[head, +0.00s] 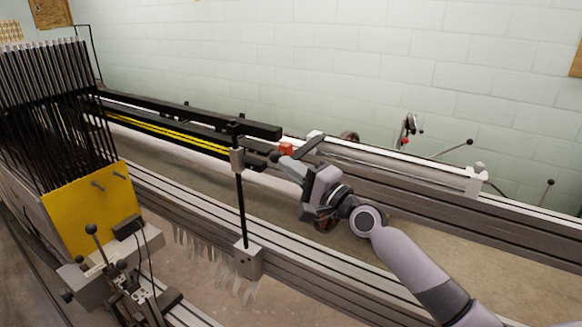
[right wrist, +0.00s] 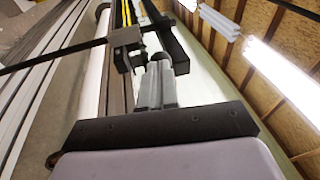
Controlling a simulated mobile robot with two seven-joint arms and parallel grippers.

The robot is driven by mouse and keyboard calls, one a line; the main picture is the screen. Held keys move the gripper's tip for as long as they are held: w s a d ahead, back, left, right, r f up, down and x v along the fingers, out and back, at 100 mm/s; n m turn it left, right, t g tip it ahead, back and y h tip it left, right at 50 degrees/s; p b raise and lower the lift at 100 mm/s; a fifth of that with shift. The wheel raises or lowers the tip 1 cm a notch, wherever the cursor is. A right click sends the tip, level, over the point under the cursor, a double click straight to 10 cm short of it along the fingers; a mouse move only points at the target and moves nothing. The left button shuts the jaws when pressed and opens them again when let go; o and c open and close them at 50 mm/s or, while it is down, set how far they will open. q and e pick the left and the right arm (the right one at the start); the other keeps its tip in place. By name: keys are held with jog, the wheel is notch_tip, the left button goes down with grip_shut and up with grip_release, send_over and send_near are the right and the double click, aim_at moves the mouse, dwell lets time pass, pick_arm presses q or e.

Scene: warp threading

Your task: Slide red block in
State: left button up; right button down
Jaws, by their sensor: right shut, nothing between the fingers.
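The small red block (head: 286,149) sits near the end of the long black rails (head: 200,116), beside the far rail of the machine in the head view. My right gripper (head: 276,158) is shut, with its fingertips just below and left of the red block. I cannot tell whether they touch it. In the right wrist view, the shut fingers (right wrist: 158,68) point toward the black bars (right wrist: 170,42), and nothing shows between them. The red block is not visible there. My left gripper is not in view.
A thin black upright post (head: 241,205) with a grey clamp stands just left of my right gripper. A yellow plate (head: 88,215) and dark vertical rods (head: 50,115) stand at the left. A silver rail (head: 400,165) runs to the right. A pale block wall is behind.

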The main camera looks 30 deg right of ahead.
jog(key=shift+w, duration=0.15)
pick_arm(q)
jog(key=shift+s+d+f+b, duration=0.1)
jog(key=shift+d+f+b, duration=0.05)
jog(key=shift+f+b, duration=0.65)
pick_arm(e)
jog(key=w+a, duration=0.4)
jog(key=w, duration=0.2)
jog(key=shift+w+r, duration=0.15)
jog(key=shift+w, duration=0.05)
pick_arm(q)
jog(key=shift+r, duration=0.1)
